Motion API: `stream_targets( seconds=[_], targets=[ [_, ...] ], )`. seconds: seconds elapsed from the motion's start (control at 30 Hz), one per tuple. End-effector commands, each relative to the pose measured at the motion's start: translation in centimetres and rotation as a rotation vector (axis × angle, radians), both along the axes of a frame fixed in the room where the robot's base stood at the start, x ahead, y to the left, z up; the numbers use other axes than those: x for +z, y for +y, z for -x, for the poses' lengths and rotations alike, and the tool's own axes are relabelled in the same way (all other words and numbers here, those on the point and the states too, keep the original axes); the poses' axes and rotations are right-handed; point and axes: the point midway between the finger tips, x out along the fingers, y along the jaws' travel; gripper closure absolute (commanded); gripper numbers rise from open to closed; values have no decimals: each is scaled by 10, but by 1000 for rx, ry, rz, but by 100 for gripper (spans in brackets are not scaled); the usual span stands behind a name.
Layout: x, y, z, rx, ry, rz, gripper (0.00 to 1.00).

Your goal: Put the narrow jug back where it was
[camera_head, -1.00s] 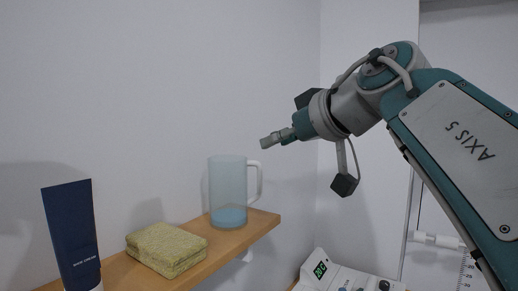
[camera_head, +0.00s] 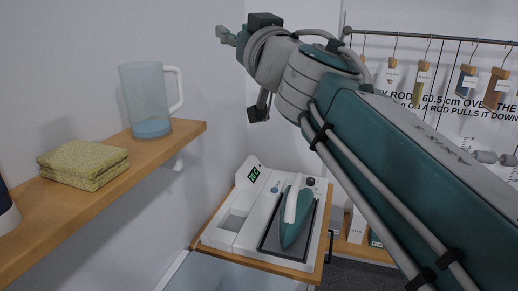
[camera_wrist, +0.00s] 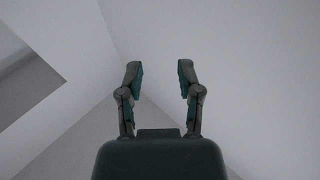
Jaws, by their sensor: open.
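The narrow jug (camera_head: 146,98) is tall, translucent pale blue, with a white handle on its right side and some blue at the bottom. It stands upright on the wooden wall shelf (camera_head: 150,152), close to the shelf's right end. My gripper (camera_head: 226,35) is up and to the right of the jug, apart from it. In the wrist view my gripper (camera_wrist: 160,75) is open with nothing between its fingers, facing bare white walls. The jug is not in the wrist view.
Below right, an iron (camera_head: 296,220) rests on a white station (camera_head: 246,215). A hanging rod (camera_head: 440,38) holds several hangers on the back wall.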

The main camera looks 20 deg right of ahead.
Motion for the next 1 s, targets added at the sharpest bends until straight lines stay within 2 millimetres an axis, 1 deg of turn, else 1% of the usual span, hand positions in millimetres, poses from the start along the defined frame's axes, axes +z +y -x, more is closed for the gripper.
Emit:
stream_targets(
  seconds=[0.03,0.07,0.1,0.17,0.2,0.27,0.3,0.37,0.4,0.47,0.5,0.6,0.7,0.77,1.0],
  targets=[
    [-20,-13,3,-74,37,-21,54],
    [-34,-22,4,-123,68,-30,54],
    [-54,-32,7,-182,119,-40,54],
    [-89,-46,14,-264,212,-49,54],
    [-114,-54,20,-311,285,-51,54],
    [-155,-62,31,-364,412,-49,54],
    [-184,-65,40,-388,504,-43,54],
    [-228,-65,58,-404,653,-30,54],
    [-257,-63,72,-401,757,-19,54],
    [-298,-56,95,-374,909,0,54],
    [-322,-50,110,-344,1002,13,54],
    [-367,-33,144,-252,1187,39,54],
    [-390,-20,165,-179,1288,55,54],
    [-396,-16,171,-155,1317,59,54],
    [-397,-15,172,-148,1324,61,54]
  ],
)
